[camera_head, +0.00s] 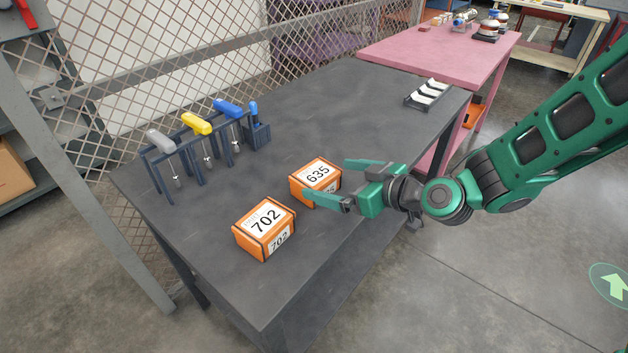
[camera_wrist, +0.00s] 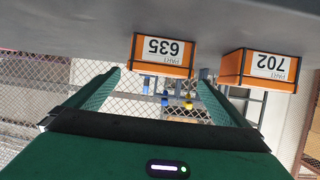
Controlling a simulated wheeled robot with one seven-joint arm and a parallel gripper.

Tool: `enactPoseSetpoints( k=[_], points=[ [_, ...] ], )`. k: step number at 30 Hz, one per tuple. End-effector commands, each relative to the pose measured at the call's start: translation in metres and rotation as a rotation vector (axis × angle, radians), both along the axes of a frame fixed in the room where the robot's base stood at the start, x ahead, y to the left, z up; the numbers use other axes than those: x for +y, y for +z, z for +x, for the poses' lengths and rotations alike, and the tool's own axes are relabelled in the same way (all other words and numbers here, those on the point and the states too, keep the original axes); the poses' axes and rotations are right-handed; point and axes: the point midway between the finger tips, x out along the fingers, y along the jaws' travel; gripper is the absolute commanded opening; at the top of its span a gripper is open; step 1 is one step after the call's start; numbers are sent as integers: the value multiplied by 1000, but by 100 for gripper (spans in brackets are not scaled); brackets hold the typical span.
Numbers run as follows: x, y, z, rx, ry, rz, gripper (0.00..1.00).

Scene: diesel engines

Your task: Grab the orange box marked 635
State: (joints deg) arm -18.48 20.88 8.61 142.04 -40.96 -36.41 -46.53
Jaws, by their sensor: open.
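The orange box marked 635 (camera_head: 315,173) sits on the dark grey table, with its lower front partly hidden by a finger of my gripper. My green gripper (camera_head: 331,182) is open and empty, coming in from the right at the box's near side. In the wrist view the box 635 (camera_wrist: 163,54) appears upside down, ahead of and between the two fingers (camera_wrist: 155,85), apart from the palm. Whether a finger touches the box I cannot tell.
An orange box marked 702 (camera_head: 264,228) stands close by, left and nearer; it also shows in the wrist view (camera_wrist: 261,68). A rack of screwdrivers (camera_head: 200,140) stands at the table's left back. A black tray (camera_head: 428,94) lies at the far right. The table's middle back is clear.

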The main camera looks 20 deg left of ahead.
Motion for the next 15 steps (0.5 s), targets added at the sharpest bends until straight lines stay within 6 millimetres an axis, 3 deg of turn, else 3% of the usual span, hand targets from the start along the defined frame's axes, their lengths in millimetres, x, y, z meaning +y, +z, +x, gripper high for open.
enactPoseSetpoints(
  k=[15],
  points=[
    [41, -20, 26, 0, 0, -2, 100]
  ],
)
